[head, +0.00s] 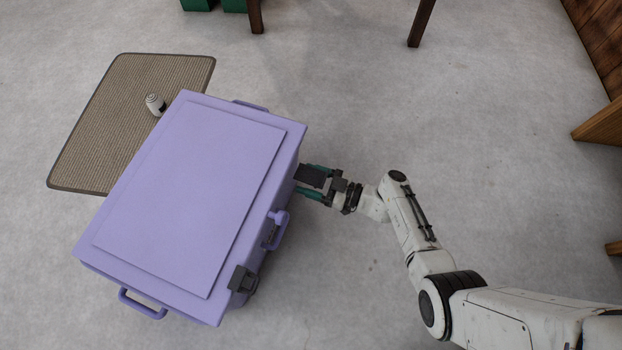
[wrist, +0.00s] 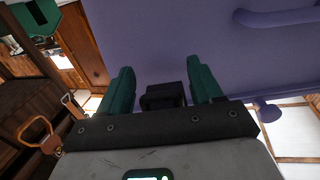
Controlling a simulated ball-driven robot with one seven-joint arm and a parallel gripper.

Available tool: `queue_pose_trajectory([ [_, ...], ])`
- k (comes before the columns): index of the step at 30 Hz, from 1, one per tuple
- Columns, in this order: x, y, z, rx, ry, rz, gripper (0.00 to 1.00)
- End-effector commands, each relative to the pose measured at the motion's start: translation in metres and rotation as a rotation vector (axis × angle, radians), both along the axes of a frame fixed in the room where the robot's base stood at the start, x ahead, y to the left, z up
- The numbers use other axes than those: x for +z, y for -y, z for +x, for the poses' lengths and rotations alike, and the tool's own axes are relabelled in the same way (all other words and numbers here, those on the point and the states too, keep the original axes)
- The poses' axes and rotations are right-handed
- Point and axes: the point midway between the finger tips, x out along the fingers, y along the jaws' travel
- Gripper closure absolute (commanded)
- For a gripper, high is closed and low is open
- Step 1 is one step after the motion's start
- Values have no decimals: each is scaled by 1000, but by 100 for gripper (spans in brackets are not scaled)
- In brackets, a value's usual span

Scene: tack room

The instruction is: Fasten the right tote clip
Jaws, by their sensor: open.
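The lavender tote (head: 192,185) sits on the floor with its lid on. A dark clip (head: 312,174) juts out from the far part of its right-hand side, its flap apparently standing away from the wall. A second dark clip (head: 241,279) sits at the near end of the same side, close against the lid edge. My gripper (head: 306,180) is open, its teal fingers pointing at the tote wall around the far clip. In the wrist view my gripper (wrist: 162,74) has the dark clip (wrist: 164,95) between its fingers, with gaps showing on both sides.
A lavender handle (head: 277,230) sticks out between the two clips, and another handle (head: 142,305) is at the near end. A ribbed mat (head: 105,125) with a small white canister (head: 155,104) lies behind the tote. The floor right of the tote is clear around my arm.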

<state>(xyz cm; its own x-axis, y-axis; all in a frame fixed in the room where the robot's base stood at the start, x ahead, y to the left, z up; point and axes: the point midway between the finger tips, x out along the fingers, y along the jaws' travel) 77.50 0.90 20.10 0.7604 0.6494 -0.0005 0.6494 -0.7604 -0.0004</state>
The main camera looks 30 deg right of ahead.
Motion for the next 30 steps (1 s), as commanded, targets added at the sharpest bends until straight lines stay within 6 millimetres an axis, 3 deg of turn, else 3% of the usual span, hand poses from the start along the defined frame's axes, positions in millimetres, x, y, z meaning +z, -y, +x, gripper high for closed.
queue_pose_trajectory([
  [6, 0, 0, 0, 0, 0, 0, 36],
  [26, 0, 0, 0, 0, 0, 0, 99],
  [30, 0, 0, 0, 0, 0, 0, 100],
])
